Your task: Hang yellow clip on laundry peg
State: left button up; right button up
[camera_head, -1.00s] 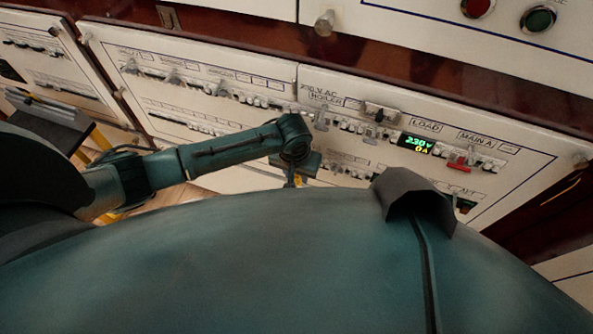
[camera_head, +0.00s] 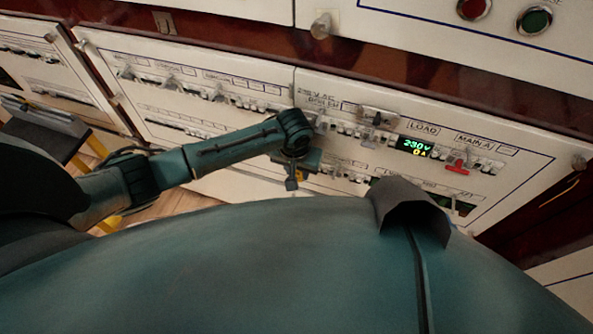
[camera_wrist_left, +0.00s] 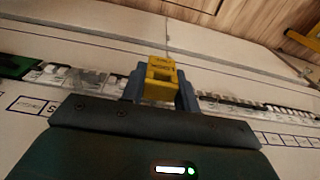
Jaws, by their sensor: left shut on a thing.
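My left gripper (camera_head: 292,180) hangs at the end of the teal arm, in front of the lower part of the white breaker panel. In the left wrist view the same gripper (camera_wrist_left: 160,90) is shut on the yellow clip (camera_wrist_left: 160,78), which has small dark lettering. In the head view only a bit of yellow (camera_head: 300,176) shows at the gripper. Several grey pegs stick out along the panel's upper row, such as one at the left (camera_head: 125,72). Their labels are too blurred to tell which is the laundry peg. My right gripper is out of view.
The panel (camera_head: 520,155) carries rows of breakers, a lit display (camera_head: 415,147) and a red clip (camera_head: 458,166) at the right. Red and green buttons (camera_head: 535,19) sit above. A grey and yellow stand (camera_head: 45,128) is at the left over a wooden floor.

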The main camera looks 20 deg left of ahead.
pick_arm(q)
jog(key=shift+w, duration=0.6)
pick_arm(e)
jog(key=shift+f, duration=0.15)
pick_arm(q)
jog(key=o, duration=1)
jog(key=shift+o, duration=0.2)
jog(key=shift+r, duration=0.1)
